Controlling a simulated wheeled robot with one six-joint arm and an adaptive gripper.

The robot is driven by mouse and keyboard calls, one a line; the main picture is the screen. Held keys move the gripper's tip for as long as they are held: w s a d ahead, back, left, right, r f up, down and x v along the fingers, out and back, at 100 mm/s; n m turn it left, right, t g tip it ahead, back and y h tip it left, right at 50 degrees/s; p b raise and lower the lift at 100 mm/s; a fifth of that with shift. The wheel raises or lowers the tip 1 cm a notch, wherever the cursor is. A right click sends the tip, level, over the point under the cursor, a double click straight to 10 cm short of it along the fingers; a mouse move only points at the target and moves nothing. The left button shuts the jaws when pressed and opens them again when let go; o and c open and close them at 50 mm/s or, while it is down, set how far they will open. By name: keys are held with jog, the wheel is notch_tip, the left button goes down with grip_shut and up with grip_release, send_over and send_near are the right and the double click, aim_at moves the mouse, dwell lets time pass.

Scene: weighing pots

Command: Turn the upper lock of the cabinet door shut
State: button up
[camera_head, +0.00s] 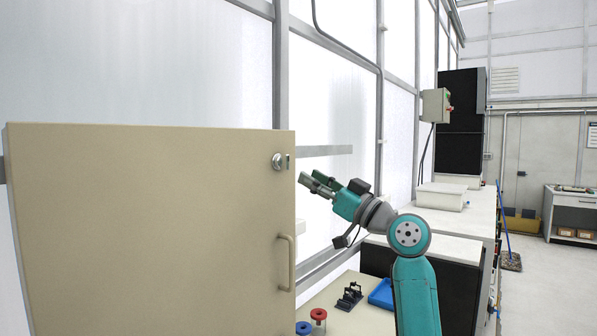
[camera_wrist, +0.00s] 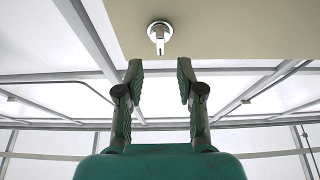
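The beige cabinet door (camera_head: 150,230) fills the left of the head view. Its upper lock (camera_head: 280,161) is a round silver disc with a small knob, near the door's top right corner. In the wrist view the lock (camera_wrist: 159,32) sits at top centre on the beige door (camera_wrist: 230,25), its knob pointing down the picture. My gripper (camera_head: 311,182) is to the right of the lock in the head view, with its fingers pointing left toward the door. In the wrist view my gripper (camera_wrist: 158,72) has its two fingers apart with nothing between them, below the lock and not touching it.
A door handle (camera_head: 286,263) sits below the lock. Red (camera_head: 318,315) and blue (camera_head: 303,327) ringed items, a black stand (camera_head: 349,297) and a blue tray (camera_head: 382,294) are on the bench to the right. A metal frame (camera_head: 281,80) and translucent wall panels stand behind.

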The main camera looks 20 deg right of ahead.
jog(key=shift+v, duration=2.1)
